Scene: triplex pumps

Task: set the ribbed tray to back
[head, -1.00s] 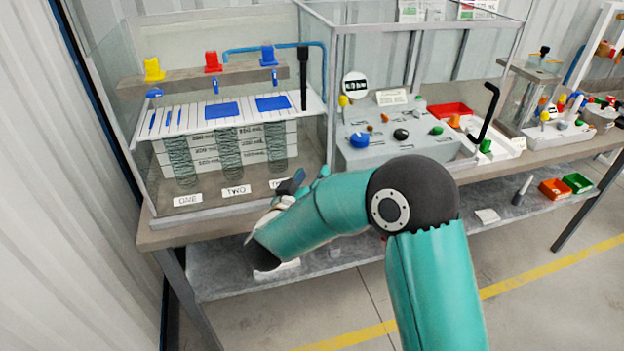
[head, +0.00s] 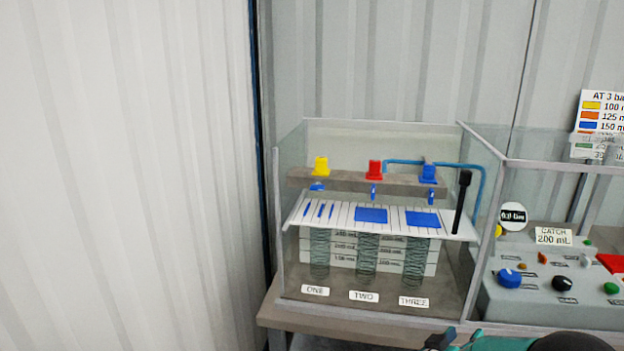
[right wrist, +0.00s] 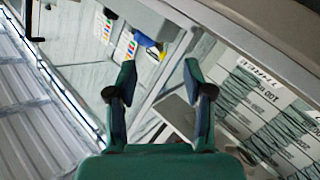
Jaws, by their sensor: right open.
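The white ribbed tray (head: 338,216) shows in the head view inside a clear-walled case, above several coil springs. It has blue patches on top, and a black upright handle (head: 461,202) stands at its right end. My right gripper (head: 452,340) just enters the bottom edge of the head view, in front of the case and apart from the tray. In the right wrist view my right gripper (right wrist: 160,72) is open, with nothing between its fingers. My left gripper is not in view.
Yellow, red and blue caps (head: 428,174) sit on a bar above the tray. Glass walls (head: 290,250) surround the tray. A grey control panel (head: 530,297) with coloured knobs stands to the right. The wall (head: 120,180) is at the left.

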